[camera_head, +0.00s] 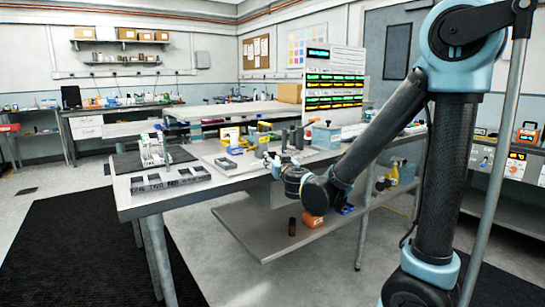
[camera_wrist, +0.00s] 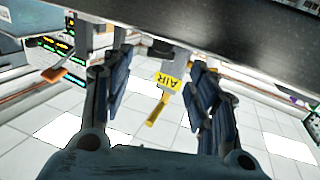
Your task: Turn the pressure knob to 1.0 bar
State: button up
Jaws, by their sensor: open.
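My gripper (camera_head: 272,160) is at the bench's front edge in the head view, small and partly hidden by its own wrist. In the wrist view my gripper (camera_wrist: 160,85) is open, its two dark fingers apart. Between and beyond them hangs a yellow tag reading AIR (camera_wrist: 172,81), upside down, with a yellow lever (camera_wrist: 156,114) beside it. No finger visibly touches either. I cannot make out a pressure knob or a pressure reading in either view.
A broad dark surface (camera_wrist: 230,35) spans the top of the wrist view, close to my fingers. An orange-tipped lever (camera_wrist: 64,76) is left of them. The bench (camera_head: 150,205) carries a dark slotted block (camera_head: 170,180) and small fixtures. A lit display board (camera_head: 335,90) stands behind.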

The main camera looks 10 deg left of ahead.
aim_at(272, 153)
jog(key=x, duration=0.6)
jog(key=shift+w+a, duration=0.2)
jog(key=shift+w, duration=0.15)
jog(key=c, duration=1.1)
